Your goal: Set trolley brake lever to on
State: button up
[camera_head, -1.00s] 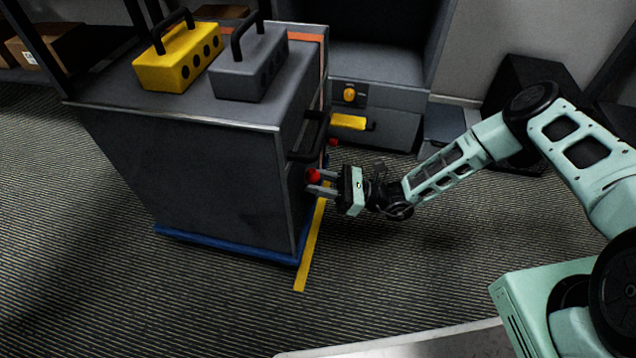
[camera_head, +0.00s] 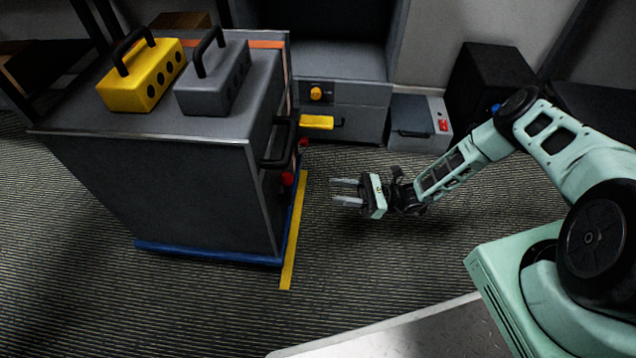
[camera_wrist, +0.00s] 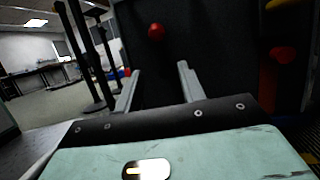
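The trolley (camera_head: 190,190) is a dark grey cabinet with a blue base edge at the left in the head view. A red knob (camera_head: 287,178), which looks like the end of the brake lever, sits on its right side below the black handle (camera_head: 279,143). The red knob also shows in the wrist view (camera_wrist: 156,31), beyond my fingers. My gripper (camera_head: 345,191) is to the right of the trolley, apart from the knob. Its two fingers are spread with nothing between them. The lever's shaft cannot be made out.
A yellow toolbox-like case (camera_head: 143,88) and a grey one (camera_head: 213,88) stand on the trolley. A yellow floor line (camera_head: 293,230) runs along its right side. Behind stands a grey cabinet (camera_head: 350,122) with a yellow handle. Open carpet lies around my gripper.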

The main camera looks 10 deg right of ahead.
jog(key=shift+v, duration=2.3)
jog(key=s+a+r+n+g+h+p, duration=0.1)
jog(key=s+a+r+n+g+h, duration=0.15)
jog(key=r+n+g+h, duration=0.35)
jog(key=s+a+r+n+g+h+p, duration=0.1)
jog(key=s+a+r+n+g+h, duration=0.15)
jog(key=r+n, duration=0.4)
jog(key=s+a+r+n+g+h, duration=0.2)
jog(key=a+r+n+g+h, duration=0.2)
jog(key=r, duration=0.4)
jog(key=s+r+n+t+h+p, duration=0.2)
jog(key=s+r+n+t+h, duration=0.8)
jog(key=s+r, duration=0.55)
notch_tip(320, 180, up, 39)
jog(key=w+n+y+p, duration=0.1)
jog(key=p, duration=3.7)
jog(key=shift+w+d+g, duration=0.25)
jog(key=shift+d+g, duration=0.2)
jog(key=shift+y, duration=0.25)
